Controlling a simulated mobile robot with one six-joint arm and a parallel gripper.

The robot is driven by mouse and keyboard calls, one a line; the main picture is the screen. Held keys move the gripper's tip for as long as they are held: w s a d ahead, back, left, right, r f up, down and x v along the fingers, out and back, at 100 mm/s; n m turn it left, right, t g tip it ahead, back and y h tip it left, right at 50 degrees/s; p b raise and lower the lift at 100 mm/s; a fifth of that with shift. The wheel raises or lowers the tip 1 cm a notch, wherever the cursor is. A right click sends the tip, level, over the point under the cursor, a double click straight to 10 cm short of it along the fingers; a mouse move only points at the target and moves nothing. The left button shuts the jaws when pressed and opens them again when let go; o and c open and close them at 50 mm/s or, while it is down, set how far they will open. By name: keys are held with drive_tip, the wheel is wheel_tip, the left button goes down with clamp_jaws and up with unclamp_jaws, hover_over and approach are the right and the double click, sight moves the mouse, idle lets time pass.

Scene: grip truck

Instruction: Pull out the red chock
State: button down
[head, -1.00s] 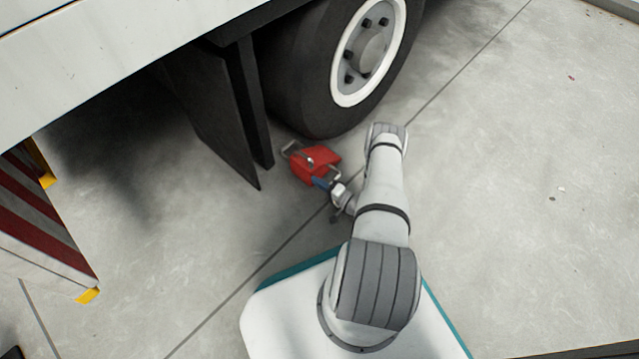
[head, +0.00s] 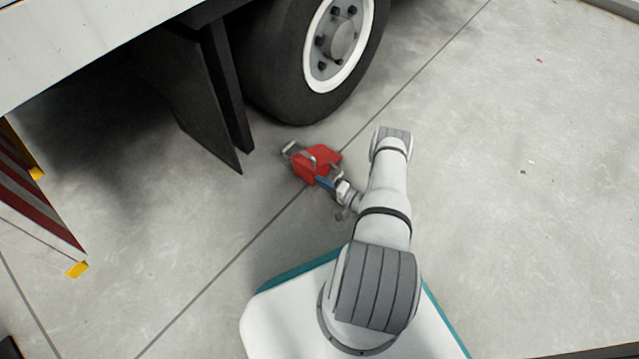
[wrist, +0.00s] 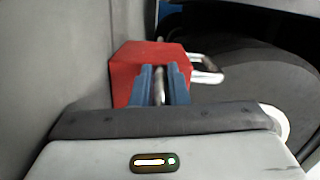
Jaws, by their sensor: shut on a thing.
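The red chock (head: 320,158) is a red block with metal handles, in front of the truck tyre (head: 290,85) in the head view. A gap of floor shows between the chock and the tyre. My gripper (head: 325,181), with blue fingers, is shut on the chock's near handle. In the wrist view my gripper (wrist: 160,85) has its blue fingers closed around a metal bar in front of the red chock (wrist: 125,75). Another handle (wrist: 208,70) sticks out at the chock's right. Whether the chock touches the floor is hard to tell.
Dark mudflaps (head: 215,100) hang left of the tyre under the truck body (head: 80,45). A red-and-white striped panel (head: 35,200) with yellow feet stands at the left. The concrete floor (head: 500,230) at the right is clear.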

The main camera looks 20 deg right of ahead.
drive_tip(key=shift+s+d, duration=0.3)
drive_tip(key=shift+s, duration=0.25)
drive_tip(key=c, duration=1.3)
unclamp_jaws()
drive_tip(key=shift+c, duration=0.2)
drive_tip(key=shift+s+d, duration=0.15)
drive_tip(key=shift+s, duration=0.1)
drive_tip(key=p+v, duration=0.2)
drive_tip(key=v, duration=0.5)
drive_tip(key=shift+s+p, duration=0.1)
drive_tip(key=shift+p, duration=0.2)
